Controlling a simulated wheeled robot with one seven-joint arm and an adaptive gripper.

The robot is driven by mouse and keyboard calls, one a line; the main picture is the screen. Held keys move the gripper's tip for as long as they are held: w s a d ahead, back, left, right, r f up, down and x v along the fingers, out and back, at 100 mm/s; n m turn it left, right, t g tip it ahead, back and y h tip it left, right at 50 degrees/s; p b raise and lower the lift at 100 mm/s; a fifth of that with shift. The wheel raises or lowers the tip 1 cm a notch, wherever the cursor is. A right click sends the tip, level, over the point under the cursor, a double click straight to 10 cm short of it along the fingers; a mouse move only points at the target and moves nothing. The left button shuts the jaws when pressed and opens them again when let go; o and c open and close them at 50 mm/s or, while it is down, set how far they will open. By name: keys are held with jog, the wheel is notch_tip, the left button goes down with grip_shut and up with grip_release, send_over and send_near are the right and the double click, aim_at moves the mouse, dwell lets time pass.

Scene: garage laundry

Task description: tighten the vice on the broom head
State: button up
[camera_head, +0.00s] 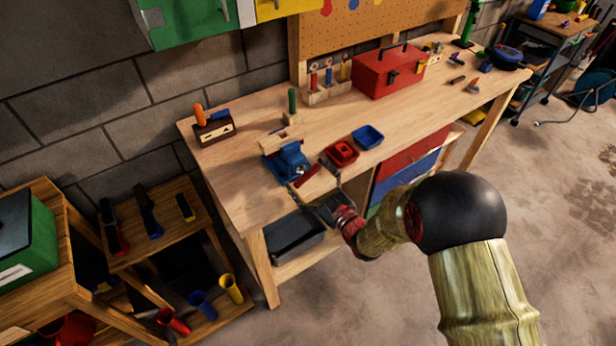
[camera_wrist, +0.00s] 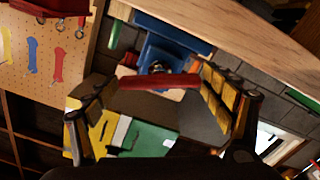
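The blue vice (camera_head: 287,161) stands at the front edge of the workbench, with a red handle bar (camera_head: 306,177) at its front. A pale wooden block, apparently the broom head (camera_head: 278,138), sits at the top of the vice; its bristles cannot be made out. My gripper (camera_head: 312,181) is in front of the vice. In the wrist view, my gripper (camera_wrist: 160,86) is open, with its fingers spread wide at either end of the red bar (camera_wrist: 160,81). The blue vice (camera_wrist: 165,50) lies behind the bar. Whether a finger touches the bar cannot be told.
On the workbench (camera_head: 235,165), red (camera_head: 342,152) and blue (camera_head: 368,136) bins stand right of the vice. A red toolbox (camera_head: 389,72) is farther back. A green upright cylinder (camera_head: 292,101) stands behind the vice. Drawers (camera_head: 412,152) are below.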

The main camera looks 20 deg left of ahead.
jog(key=c, duration=0.8)
jog(key=shift+o, duration=0.2)
jog(key=shift+m+b, duration=0.4)
jog(key=shift+m, duration=0.8)
jog(key=o, duration=1.2)
jog(key=shift+c, duration=0.2)
jog(key=v, duration=1.2)
